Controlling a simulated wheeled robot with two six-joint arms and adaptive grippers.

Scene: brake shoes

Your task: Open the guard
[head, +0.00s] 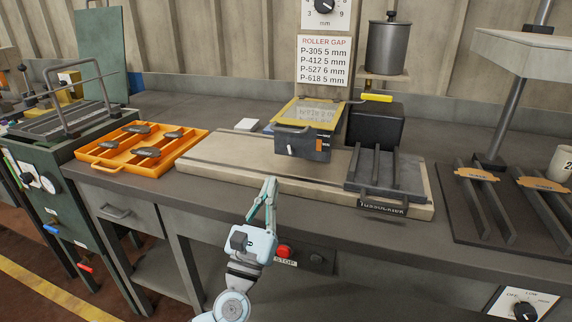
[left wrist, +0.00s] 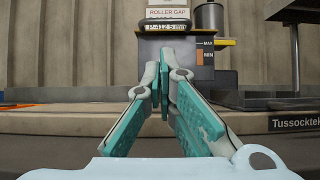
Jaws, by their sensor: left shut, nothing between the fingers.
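The guard (head: 310,112) is a yellow-framed clear panel on top of the dark roller machine (head: 305,144) at the middle of the bench. It lies lowered over the machine, with a dark bar handle at its front edge. In the left wrist view the dark handle (left wrist: 165,27) crosses in front of the sign, above the machine's dark body (left wrist: 190,57). My left gripper (head: 269,184) is shut and empty, in front of the machine and apart from the guard. Its teal fingers (left wrist: 164,66) meet in the left wrist view. My right gripper is not in view.
An orange tray (head: 110,154) with several dark brake shoes stands left. A dark rack (head: 404,173) is right of the machine. A pot (head: 388,48) and a yellow-handled lever (head: 376,97) are behind. A red stop button (head: 284,251) sits on the bench front.

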